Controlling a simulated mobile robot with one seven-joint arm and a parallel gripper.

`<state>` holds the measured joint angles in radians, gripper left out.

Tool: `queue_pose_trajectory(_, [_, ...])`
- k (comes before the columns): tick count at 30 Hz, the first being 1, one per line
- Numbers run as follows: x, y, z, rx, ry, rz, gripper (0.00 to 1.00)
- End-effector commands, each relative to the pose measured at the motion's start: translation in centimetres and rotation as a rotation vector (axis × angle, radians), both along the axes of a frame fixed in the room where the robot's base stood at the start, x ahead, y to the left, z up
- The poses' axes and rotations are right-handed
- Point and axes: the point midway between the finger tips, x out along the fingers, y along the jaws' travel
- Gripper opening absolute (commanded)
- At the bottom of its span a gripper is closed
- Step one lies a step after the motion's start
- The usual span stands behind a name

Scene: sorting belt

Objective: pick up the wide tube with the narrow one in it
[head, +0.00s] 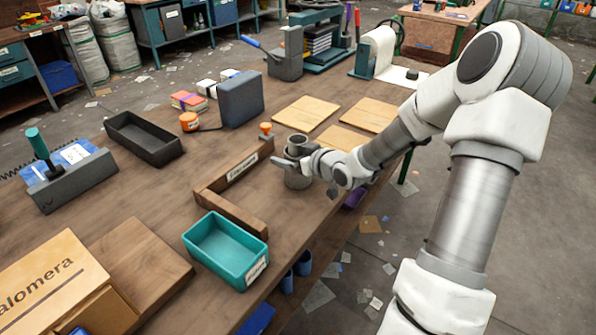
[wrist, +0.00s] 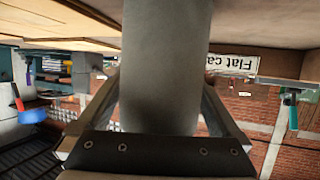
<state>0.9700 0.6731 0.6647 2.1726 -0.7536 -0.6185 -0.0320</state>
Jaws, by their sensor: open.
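A grey wide tube (head: 298,181) stands upright on the workbench, near its right edge in the head view. A narrower ring-like rim (head: 297,141) shows at its top; I cannot tell clearly how the narrow tube sits inside. My gripper (head: 291,160) is level with the tube's upper part, reaching in from the right. In the wrist view the scene appears upside down, and the grey tube (wrist: 165,60) fills the middle between my two fingers. The fingers are open, one on each side of it. Whether either finger touches it is unclear.
A labelled wooden rail (head: 235,175) lies just left of the tube, with a small orange-topped piece (head: 265,130) at its far end. A teal tray (head: 240,271) stands nearer. A black tray (head: 142,142) and thin wooden boards (head: 306,112) lie farther back.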

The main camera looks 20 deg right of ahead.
Motion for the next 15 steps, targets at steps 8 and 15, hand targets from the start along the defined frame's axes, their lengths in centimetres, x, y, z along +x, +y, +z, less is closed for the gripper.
queue_pose_trajectory(8, [0.18,0.06,-0.03,0.0,0.0,0.0,0.95])
queue_pose_trajectory(15, [0.16,0.06,-0.03,0.0,0.0,0.0,0.51])
